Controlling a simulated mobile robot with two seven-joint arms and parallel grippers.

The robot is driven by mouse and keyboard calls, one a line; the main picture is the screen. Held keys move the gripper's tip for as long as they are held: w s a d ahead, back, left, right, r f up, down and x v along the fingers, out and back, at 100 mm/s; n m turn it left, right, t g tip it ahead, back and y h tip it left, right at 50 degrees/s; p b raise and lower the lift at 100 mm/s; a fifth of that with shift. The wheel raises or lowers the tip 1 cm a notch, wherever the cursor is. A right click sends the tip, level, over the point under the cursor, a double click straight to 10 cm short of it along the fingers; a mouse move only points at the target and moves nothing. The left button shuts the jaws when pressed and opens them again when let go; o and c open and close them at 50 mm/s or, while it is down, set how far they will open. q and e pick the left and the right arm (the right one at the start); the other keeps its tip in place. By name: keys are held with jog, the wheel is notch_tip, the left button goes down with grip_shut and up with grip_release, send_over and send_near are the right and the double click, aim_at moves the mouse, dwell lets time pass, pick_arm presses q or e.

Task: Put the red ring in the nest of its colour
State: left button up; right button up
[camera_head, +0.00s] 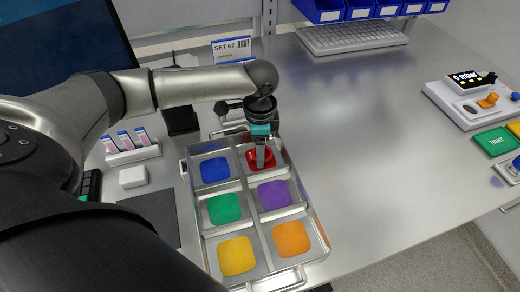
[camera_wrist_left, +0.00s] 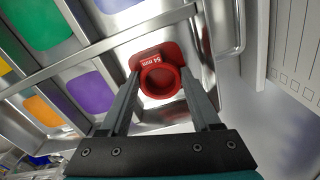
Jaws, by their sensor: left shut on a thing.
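The red ring (camera_wrist_left: 161,77) is held between the two fingers of my left gripper (camera_wrist_left: 160,74), marked "54 mm" on its side. In the head view the left gripper (camera_head: 262,160) points down into the far right compartment of the metal tray (camera_head: 314,205). The ring is over the red nest (camera_wrist_left: 171,50), partly covering it; I cannot tell whether it touches the floor of the compartment. The other nests are blue (camera_head: 215,169), green (camera_head: 224,208), purple (camera_head: 274,194), yellow (camera_head: 237,256) and orange (camera_head: 291,239), all empty. My right gripper is not in view.
A "SET 62" sign (camera_head: 231,48) stands behind the tray. A rack with pink-labelled items (camera_head: 133,148) and a white box (camera_head: 132,176) are left of it. The table to the right is clear up to a white device (camera_head: 466,104) and a green "TIGHT" pad (camera_head: 496,141).

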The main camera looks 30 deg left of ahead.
pick_arm(q)
jog(key=shift+f, duration=0.15)
jog(key=o, duration=1.3)
notch_tip(320, 180, up, 12)
jog(key=shift+r+p, duration=0.2)
jog(key=shift+p, duration=0.85)
